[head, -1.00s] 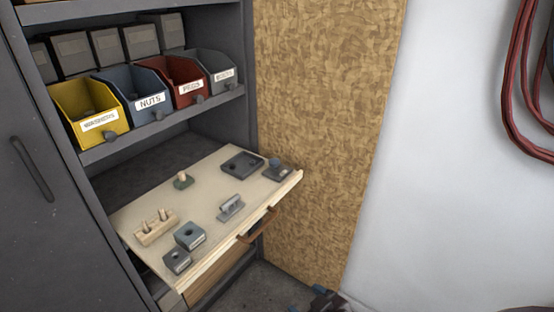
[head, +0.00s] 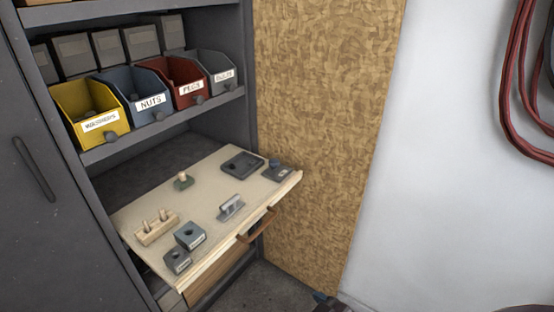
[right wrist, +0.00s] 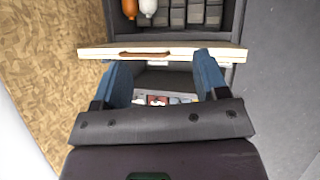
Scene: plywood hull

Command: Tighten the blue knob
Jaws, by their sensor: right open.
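The blue knob (head: 274,163) sits on a small dark grey base (head: 280,173) at the far right corner of the pull-out wooden work board (head: 205,205). In the right wrist view, my right gripper (right wrist: 161,68) has its blue fingers spread wide, with nothing between them. The board's front edge (right wrist: 200,53) and brown handle (right wrist: 145,54) show just beyond the fingertips. The knob cannot be made out there. In the head view, only a small part of my right gripper shows at the bottom edge, below and apart from the board. My left gripper is not in view.
The board also carries a square dark tray (head: 243,165), a grey bracket (head: 231,207), a wooden peg block (head: 156,227), grey blocks (head: 189,235) and a green-based peg (head: 183,181). Labelled bins (head: 92,115) stand on the shelf above. A chipboard panel (head: 325,120) rises right of the board.

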